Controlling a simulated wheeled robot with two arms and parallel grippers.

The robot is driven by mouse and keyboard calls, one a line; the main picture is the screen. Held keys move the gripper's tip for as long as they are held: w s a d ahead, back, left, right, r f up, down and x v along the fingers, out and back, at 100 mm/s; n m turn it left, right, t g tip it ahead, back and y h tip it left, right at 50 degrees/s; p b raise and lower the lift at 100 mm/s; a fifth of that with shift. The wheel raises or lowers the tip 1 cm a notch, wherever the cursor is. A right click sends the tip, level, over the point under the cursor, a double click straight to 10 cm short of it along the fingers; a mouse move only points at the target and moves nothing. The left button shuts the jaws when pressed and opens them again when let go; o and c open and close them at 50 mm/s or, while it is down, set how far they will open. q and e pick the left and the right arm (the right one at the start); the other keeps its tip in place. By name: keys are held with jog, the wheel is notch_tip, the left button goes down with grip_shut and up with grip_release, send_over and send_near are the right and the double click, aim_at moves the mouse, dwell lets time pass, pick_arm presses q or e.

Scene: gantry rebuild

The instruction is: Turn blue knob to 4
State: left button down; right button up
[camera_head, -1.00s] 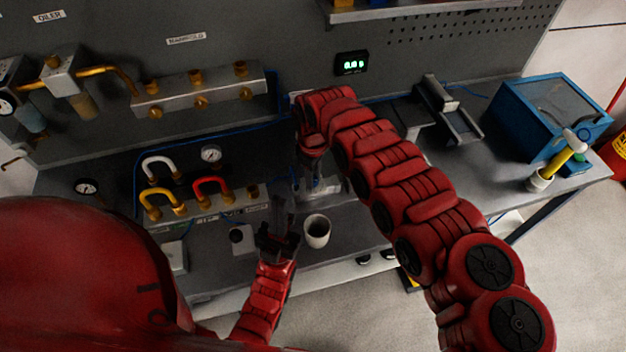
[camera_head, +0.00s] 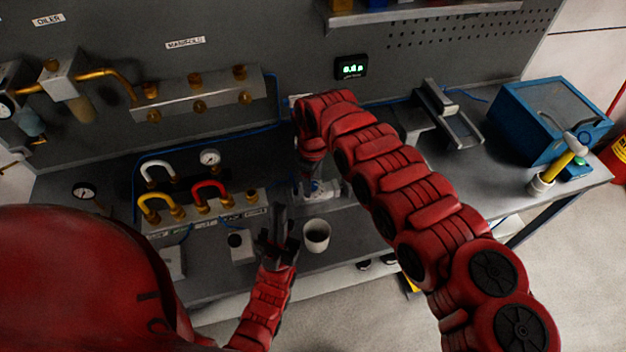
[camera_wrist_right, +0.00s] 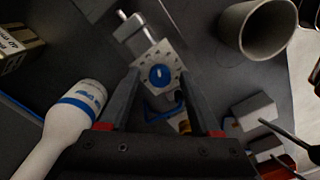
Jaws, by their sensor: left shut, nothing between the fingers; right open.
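A light metal block with a round blue knob (camera_wrist_right: 161,76) on its face shows in the right wrist view. No number on it is readable. My right gripper (camera_wrist_right: 159,88) is open, its fingers on either side of the knob in that view; I cannot tell whether they touch it. A blue U-shaped part (camera_wrist_right: 164,112) shows just below, between the fingers. In the head view my right gripper (camera_head: 312,186) points down at the bench, mostly hidden by my arm. My left gripper (camera_head: 279,222) is shut and empty, left of the cup.
A white cup (camera_head: 316,235) stands on the bench close to both grippers. A white bottle with a blue band (camera_wrist_right: 75,112) is beside the right gripper. Valves with white, yellow and red handles (camera_head: 210,189) are to the left. A lit display (camera_head: 351,67) hangs behind; its digits are unclear.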

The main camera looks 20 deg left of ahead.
notch_tip(320, 180, up, 9)
jog(key=p, duration=0.5)
notch_tip(320, 180, up, 8)
send_over(313, 184)
jog(key=shift+r, duration=0.2)
